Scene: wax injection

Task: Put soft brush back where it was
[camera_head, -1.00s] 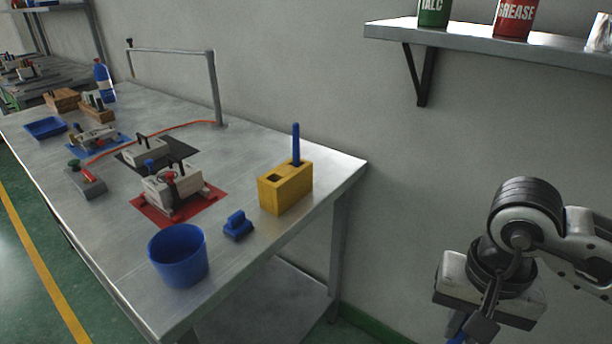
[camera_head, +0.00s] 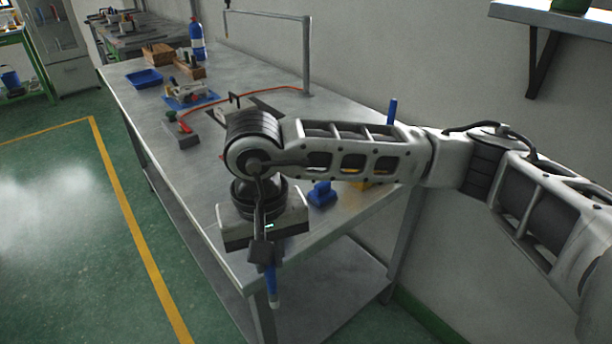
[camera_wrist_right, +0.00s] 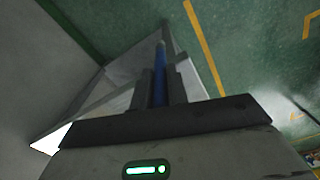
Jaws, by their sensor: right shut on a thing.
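My right gripper (camera_head: 264,258) is shut on a slim blue stick, the soft brush by its look (camera_head: 272,287). It hangs down just off the near corner of the metal table. In the right wrist view the brush (camera_wrist_right: 159,75) stands out between the two fingers (camera_wrist_right: 159,90); its bristles cannot be made out. The yellow block holder (camera_head: 384,166) is mostly hidden behind my right forearm. Another blue stick (camera_head: 392,111) stands upright in it. Its free hole is hidden now. My left gripper is not in view.
A small blue block-shaped thing (camera_head: 322,193) lies on the table (camera_head: 205,190) beside my wrist. The blue cup is hidden. Clamped moulds, a blue tray (camera_head: 145,79) and a blue bottle (camera_head: 197,38) stand farther back. A shelf (camera_head: 560,18) juts out at upper right.

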